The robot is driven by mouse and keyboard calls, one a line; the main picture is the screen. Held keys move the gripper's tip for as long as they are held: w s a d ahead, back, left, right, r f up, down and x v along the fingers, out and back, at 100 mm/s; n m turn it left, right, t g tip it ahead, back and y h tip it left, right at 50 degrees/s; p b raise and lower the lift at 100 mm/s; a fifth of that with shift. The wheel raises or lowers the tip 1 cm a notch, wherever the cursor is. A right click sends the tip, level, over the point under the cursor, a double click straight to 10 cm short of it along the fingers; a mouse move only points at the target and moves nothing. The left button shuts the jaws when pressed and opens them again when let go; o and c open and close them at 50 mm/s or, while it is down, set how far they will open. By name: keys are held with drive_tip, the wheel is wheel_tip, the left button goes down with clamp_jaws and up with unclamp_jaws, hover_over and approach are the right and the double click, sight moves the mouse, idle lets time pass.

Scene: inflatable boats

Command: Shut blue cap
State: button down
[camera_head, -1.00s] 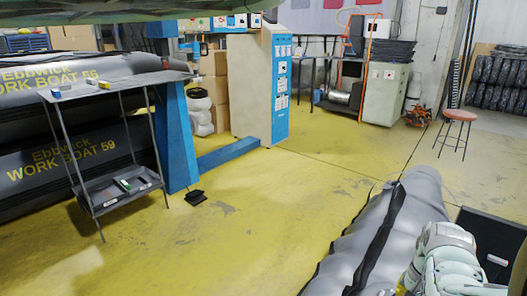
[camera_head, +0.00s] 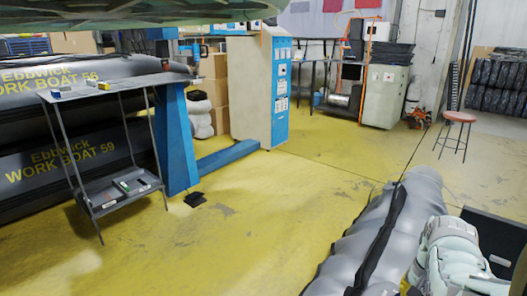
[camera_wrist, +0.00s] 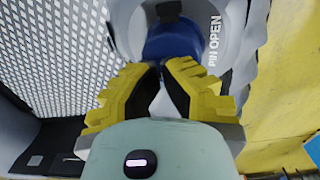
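The blue cap (camera_wrist: 174,42) shows in the wrist view, set in a round grey valve surround marked "PIN OPEN". A dark piece sits at the top of the cap. My gripper (camera_wrist: 161,68) has yellow fingers with black inner pads. Its fingertips are close together, just in front of the cap's near edge, and appear shut with nothing visible between them. Whether they touch the cap I cannot tell. In the head view the cap is hidden, and my arm is at the lower right over a grey inflatable tube (camera_head: 385,225).
A metal trolley (camera_head: 112,88) stands at the left beside stacked work boats (camera_head: 40,150). A red stool (camera_head: 459,117) and a grey cabinet (camera_head: 388,92) stand at the back right. The yellow floor (camera_head: 255,205) in the middle is mostly clear.

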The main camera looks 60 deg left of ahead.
drive_tip(key=r, duration=0.1)
drive_tip(key=r+p, duration=0.2)
drive_tip(key=shift+w+a+r, duration=0.25)
drive_tip(key=shift+w, duration=0.05)
wheel_tip(320, 180, up, 3)
drive_tip(key=p, duration=0.3)
drive_tip(key=shift+s+r, duration=0.1)
drive_tip(key=shift+r, duration=0.05)
drive_tip(key=shift+d, duration=0.1)
